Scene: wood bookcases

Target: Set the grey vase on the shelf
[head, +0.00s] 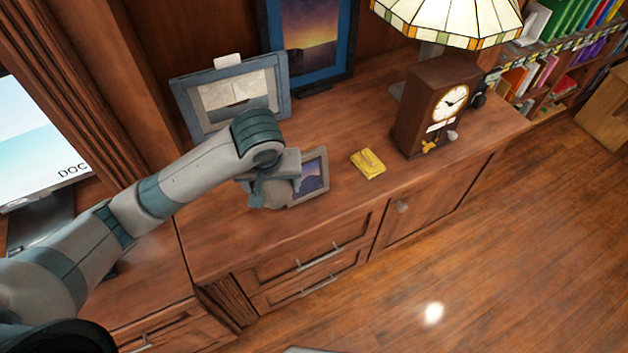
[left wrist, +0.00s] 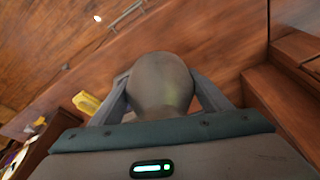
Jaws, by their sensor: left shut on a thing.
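The grey vase (left wrist: 162,82) is rounded and sits between the fingers of my left gripper in the left wrist view. My left gripper (left wrist: 163,100) is shut on it, with one finger on each side. In the head view my left gripper (head: 272,188) is over the front left part of the wooden cabinet top (head: 235,232), which is the shelf-like surface here. The vase is mostly hidden there by my wrist and fingers. I cannot tell whether its base touches the wood. My right gripper is not in view.
A small framed picture (head: 313,175) stands close right of my left gripper. A yellow object (head: 368,163) lies further right, then a clock (head: 432,110) and lamp (head: 450,20). Larger frames (head: 188,100) stand behind. Bare wood lies in front and left.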

